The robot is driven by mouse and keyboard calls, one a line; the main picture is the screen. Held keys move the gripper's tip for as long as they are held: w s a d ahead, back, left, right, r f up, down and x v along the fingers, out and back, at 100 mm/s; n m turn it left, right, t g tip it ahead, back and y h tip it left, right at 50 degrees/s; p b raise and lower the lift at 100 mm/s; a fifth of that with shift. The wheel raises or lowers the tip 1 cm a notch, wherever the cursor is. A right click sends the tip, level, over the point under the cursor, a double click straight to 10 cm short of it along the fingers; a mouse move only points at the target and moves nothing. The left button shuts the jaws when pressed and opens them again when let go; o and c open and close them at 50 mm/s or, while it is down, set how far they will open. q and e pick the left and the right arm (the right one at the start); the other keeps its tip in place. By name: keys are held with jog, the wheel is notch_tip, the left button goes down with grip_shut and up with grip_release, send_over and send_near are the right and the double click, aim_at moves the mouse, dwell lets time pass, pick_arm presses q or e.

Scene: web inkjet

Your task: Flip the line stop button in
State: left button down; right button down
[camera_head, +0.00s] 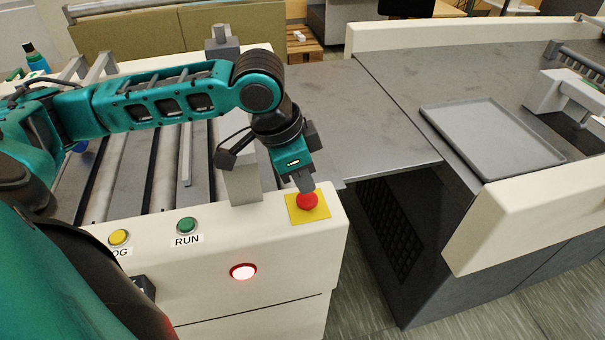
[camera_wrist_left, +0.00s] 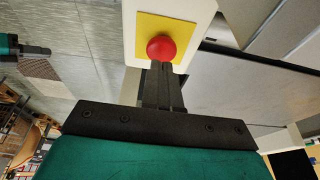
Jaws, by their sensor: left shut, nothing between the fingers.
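The line stop button is a red mushroom button (camera_head: 307,201) on a yellow square plate (camera_head: 322,212) at the right corner of the cream machine panel. It also shows in the left wrist view (camera_wrist_left: 161,47). My left gripper (camera_head: 304,187) is shut and empty, with its fingertips pointing down at the button. In the left wrist view the closed fingers (camera_wrist_left: 162,70) end right at the button's edge. I cannot tell whether they touch it or how far the button is pressed.
A green RUN button (camera_head: 187,225) and a yellow button (camera_head: 119,237) sit left on the same panel. A lit red lamp (camera_head: 243,271) is on the front face. A grey upright post (camera_head: 241,175) stands close beside my gripper. A grey tray (camera_head: 491,136) lies at right.

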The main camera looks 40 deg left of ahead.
pick_arm(q)
jog(key=v, duration=1.2)
jog(key=shift+w+d+p, duration=0.2)
jog(key=shift+w+p, duration=0.1)
jog(key=shift+s, duration=0.1)
